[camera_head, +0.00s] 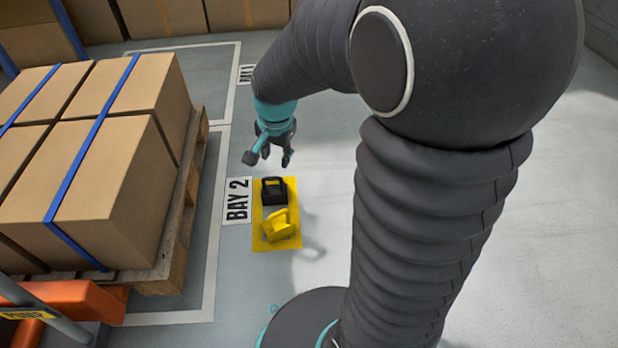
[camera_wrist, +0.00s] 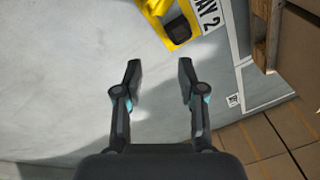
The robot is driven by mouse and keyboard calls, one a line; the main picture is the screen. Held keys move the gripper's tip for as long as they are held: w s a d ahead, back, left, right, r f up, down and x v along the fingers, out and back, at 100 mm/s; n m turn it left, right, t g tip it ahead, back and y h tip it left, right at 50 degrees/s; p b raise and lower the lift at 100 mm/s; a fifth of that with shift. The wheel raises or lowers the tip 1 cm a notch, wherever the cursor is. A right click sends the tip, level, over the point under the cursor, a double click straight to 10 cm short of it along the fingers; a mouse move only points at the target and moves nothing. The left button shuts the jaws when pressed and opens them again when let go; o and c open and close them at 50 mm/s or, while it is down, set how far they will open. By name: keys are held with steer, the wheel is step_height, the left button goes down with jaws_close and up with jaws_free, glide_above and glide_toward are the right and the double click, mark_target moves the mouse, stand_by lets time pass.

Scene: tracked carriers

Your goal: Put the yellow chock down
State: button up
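The yellow chock (camera_head: 279,225) rests on the yellow floor mat (camera_head: 262,242) beside the BAY 2 label. A black chock (camera_head: 273,190) stands on the same mat, just behind the yellow one. My gripper (camera_head: 270,160) is above the floor beyond the black chock, apart from both chocks. In the wrist view my gripper (camera_wrist: 158,68) has its two fingers spread with only bare floor between them. That view also shows the black chock (camera_wrist: 178,30) and part of the yellow chock (camera_wrist: 154,6) at its top edge.
A wooden pallet (camera_head: 182,225) with strapped cardboard boxes (camera_head: 100,190) stands at the left. The BAY 2 sign (camera_head: 237,201) lies next to the mat. An orange machine (camera_head: 75,300) is at the lower left. More boxes (camera_head: 165,17) stand at the back. The floor at right is clear.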

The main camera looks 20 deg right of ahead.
steer(key=s+r+n+t, duration=0.1)
steer(key=s+r+n, duration=0.3)
steer(key=s, duration=0.5)
steer(key=s+r+n+t, duration=0.2)
steer(key=s+r+n, duration=0.3)
steer(key=s, duration=0.5)
step_height(320, 180, up, 3)
steer(key=shift+f+n, duration=0.2)
steer(key=shift+n, duration=0.1)
steer(key=shift+s+a, duration=0.1)
